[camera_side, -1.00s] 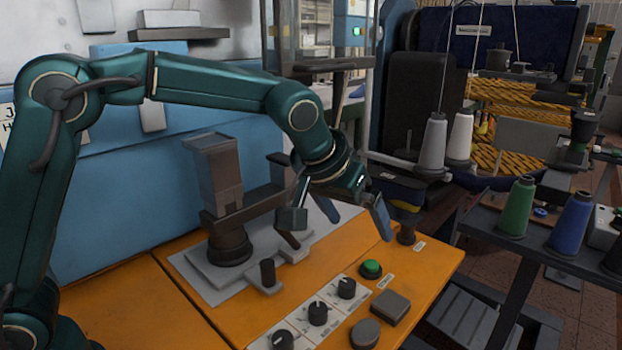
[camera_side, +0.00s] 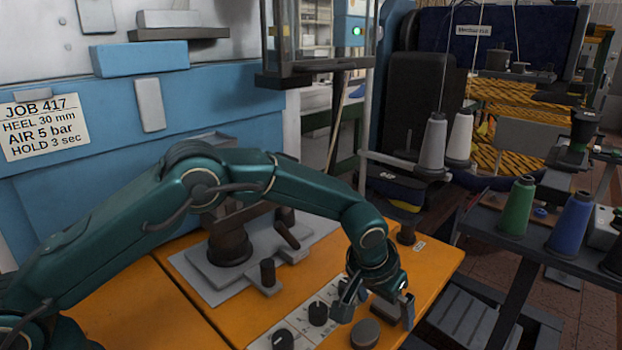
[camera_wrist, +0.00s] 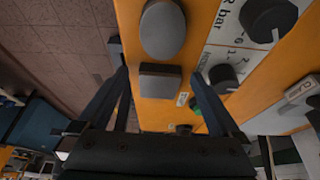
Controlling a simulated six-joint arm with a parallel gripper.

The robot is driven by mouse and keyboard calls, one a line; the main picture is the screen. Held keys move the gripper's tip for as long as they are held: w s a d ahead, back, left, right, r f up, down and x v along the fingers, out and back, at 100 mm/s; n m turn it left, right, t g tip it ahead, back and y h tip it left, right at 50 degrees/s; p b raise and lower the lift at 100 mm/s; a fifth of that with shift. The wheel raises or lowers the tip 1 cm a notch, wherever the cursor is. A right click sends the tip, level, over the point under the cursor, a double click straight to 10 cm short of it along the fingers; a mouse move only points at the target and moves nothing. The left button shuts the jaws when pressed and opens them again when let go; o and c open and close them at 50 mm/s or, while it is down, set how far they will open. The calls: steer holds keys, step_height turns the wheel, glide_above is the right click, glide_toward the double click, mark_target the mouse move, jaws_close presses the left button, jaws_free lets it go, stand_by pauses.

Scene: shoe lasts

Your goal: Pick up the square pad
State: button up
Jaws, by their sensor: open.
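The square pad (camera_wrist: 160,82) is a dark grey block with rounded corners on the orange panel. In the wrist view it lies between the two fingers of my gripper (camera_wrist: 158,74), with a gap on each side. In the side view my gripper (camera_side: 377,308) points down over the panel with its fingers apart. The square pad (camera_side: 384,309) shows there only in part, behind and between the fingers. I cannot tell how far the fingertips are above the panel.
A round grey pad (camera_side: 365,334) sits close beside the square one. Black knobs (camera_side: 318,314) on a white strip lie to the left. The green button (camera_wrist: 193,103) is near the right finger.

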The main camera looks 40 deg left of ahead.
steer(key=c, duration=1.5)
